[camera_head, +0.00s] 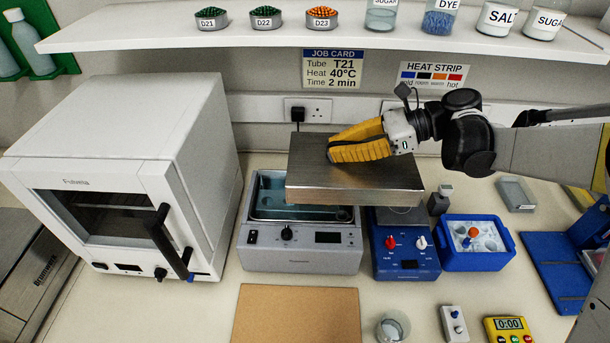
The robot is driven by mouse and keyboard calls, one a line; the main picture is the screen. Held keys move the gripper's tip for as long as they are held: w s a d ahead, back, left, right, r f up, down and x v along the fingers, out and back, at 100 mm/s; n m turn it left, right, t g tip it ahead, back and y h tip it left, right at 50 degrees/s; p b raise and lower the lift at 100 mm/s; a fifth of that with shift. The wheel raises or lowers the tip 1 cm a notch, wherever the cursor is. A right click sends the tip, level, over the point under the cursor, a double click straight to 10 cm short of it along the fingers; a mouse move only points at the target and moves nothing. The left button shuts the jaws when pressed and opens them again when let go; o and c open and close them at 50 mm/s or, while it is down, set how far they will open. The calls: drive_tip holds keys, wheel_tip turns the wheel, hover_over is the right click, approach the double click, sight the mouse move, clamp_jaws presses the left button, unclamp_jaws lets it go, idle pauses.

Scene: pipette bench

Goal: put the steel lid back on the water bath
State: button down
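The steel lid (310,183) is a flat brushed metal slab held in the air. It hangs over the right part of the water bath (300,258) and reaches right over the blue hotplate unit (407,262). The bath's open basin (268,200) shows bluish water at its left; the lid hides the rest. My gripper (335,152), with yellow fingers, comes in from the right and lies on top of the lid, shut on it. The lid's handle and the exact grip are hidden behind the fingers.
A white oven (120,170) stands close on the bath's left. A blue ice box (478,248) is to the right of the hotplate unit. A shelf (330,38) with jars runs above. A brown mat (297,315) and a glass beaker (393,326) are in front.

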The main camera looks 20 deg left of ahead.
drive_tip(key=a+f+b, duration=0.3)
drive_tip(key=a+f, duration=0.7)
drive_tip(key=a, duration=0.1)
drive_tip(key=shift+s+f+b, duration=0.2)
drive_tip(key=shift+f+b, duration=0.15)
drive_tip(key=shift+a+f, duration=0.1)
drive_tip(key=shift+f, duration=0.15)
drive_tip(key=c, duration=1.9)
unclamp_jaws()
drive_tip(key=shift+o, duration=1.4)
